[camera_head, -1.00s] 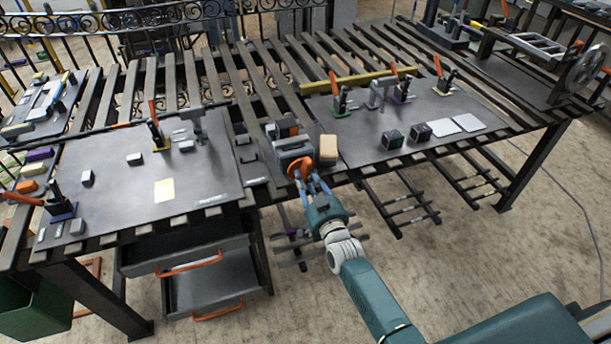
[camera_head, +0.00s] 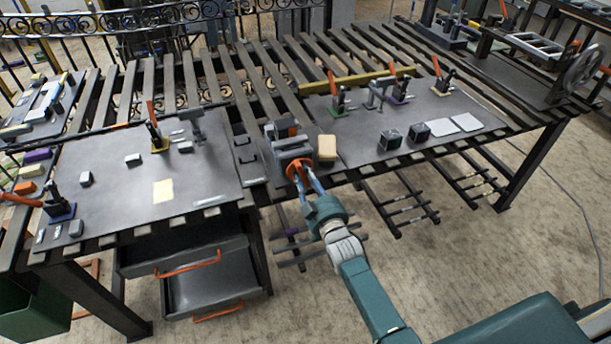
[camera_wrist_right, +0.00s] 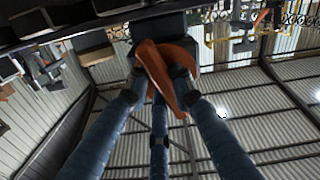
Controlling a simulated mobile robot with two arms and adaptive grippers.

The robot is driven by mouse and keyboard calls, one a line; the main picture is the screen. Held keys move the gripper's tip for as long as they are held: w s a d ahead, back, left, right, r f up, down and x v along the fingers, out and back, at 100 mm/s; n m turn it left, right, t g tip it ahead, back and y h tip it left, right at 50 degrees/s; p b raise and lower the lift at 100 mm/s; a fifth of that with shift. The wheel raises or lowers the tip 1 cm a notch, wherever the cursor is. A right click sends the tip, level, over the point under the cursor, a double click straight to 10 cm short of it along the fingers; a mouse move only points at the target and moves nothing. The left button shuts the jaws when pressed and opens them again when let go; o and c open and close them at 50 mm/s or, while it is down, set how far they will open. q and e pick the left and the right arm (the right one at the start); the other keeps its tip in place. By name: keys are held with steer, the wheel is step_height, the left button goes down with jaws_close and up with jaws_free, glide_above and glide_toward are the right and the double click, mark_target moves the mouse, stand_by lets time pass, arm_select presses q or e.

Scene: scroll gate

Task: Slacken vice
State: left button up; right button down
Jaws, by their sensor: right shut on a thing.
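The vice (camera_head: 291,149) is a grey block-like body at the front edge of the slatted table, between the two dark plates. Its orange handle (camera_head: 298,173) faces the front. My right gripper (camera_head: 303,178) reaches up to the handle from the front and is shut on it. In the right wrist view the blue fingers close around the orange handle (camera_wrist_right: 165,75), which lies tilted, with the dark vice body (camera_wrist_right: 160,25) behind it. The jaw gap of the vice cannot be made out. My left gripper is not in view.
A tan block (camera_head: 327,148) stands just right of the vice. The left plate (camera_head: 110,185) holds toggle clamps and small blocks. The right plate (camera_head: 365,140) holds clamps, dark cubes and pale plates. An open drawer (camera_head: 215,275) hangs below at left.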

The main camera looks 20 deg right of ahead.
steer(key=shift+w+r, duration=0.1)
steer(key=shift+r, duration=0.15)
steer(key=c, duration=1.5)
jaws_free()
steer(key=shift+w+f, duration=0.1)
steer(key=shift+f, duration=0.1)
steer(key=shift+s+f, duration=0.1)
steer(key=shift+s, duration=0.4)
steer(key=s, duration=1.1)
steer(key=shift+d, duration=0.2)
